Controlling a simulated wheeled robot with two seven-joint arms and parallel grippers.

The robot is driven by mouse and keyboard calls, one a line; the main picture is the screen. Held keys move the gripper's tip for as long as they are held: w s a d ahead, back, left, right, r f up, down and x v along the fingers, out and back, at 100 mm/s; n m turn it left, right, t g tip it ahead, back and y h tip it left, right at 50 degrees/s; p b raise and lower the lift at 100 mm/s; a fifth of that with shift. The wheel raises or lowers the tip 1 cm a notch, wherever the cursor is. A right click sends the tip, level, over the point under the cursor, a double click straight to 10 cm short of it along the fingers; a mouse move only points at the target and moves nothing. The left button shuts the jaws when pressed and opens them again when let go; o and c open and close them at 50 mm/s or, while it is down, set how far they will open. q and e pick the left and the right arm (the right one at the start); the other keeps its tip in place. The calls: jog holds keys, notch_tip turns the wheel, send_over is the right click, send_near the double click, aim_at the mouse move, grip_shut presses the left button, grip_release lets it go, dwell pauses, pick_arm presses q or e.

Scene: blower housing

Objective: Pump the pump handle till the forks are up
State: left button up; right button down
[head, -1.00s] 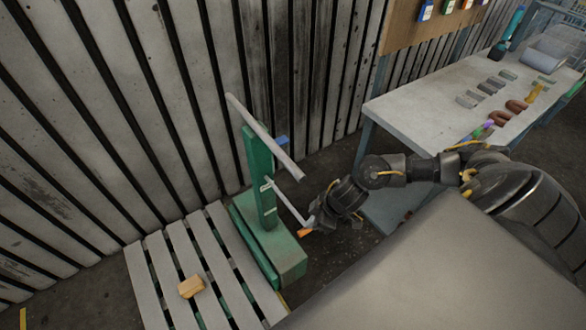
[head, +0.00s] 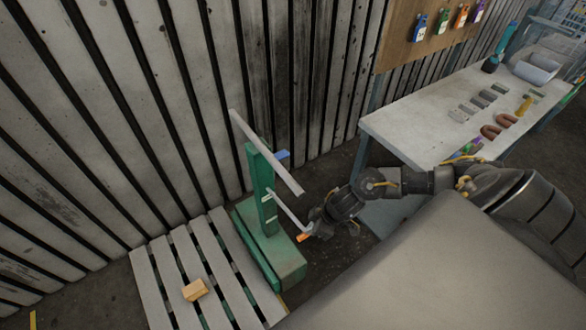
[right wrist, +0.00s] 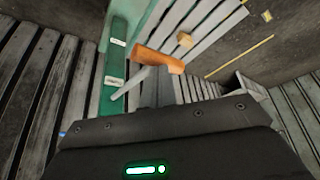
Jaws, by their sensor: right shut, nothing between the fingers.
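The green pallet jack stands with an upright green post (head: 263,185) and a green base (head: 285,262). Its pump handle (head: 287,208) is a thin grey lever sloping down from the post to an orange grip (head: 303,238); the grip also shows in the right wrist view (right wrist: 158,61). My right gripper (head: 311,230) is shut and empty, right at the grip; whether it touches cannot be told. In the right wrist view, its fingers (right wrist: 157,85) lie just below the grip. The forks are mostly hidden under the slatted pallet (head: 160,285). My left gripper is out of view.
A small wooden block (head: 195,290) lies on the pallet. A grey bar (head: 266,152) and a blue piece (head: 283,155) top the post. A slatted wall (head: 110,120) stands behind. The workbench (head: 410,127) with several parts is at right.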

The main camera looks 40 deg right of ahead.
notch_tip(320, 180, up, 2)
jog(key=shift+r+p, duration=0.25)
jog(key=shift+p, duration=0.3)
pick_arm(q)
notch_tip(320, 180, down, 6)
jog(key=b, duration=0.9)
pick_arm(e)
notch_tip(320, 180, down, 13)
notch_tip(320, 180, up, 13)
jog(key=p, duration=1.5)
jog(key=shift+f, duration=0.15)
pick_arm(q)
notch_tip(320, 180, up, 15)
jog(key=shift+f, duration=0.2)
pick_arm(e)
jog(key=shift+r, duration=2.55)
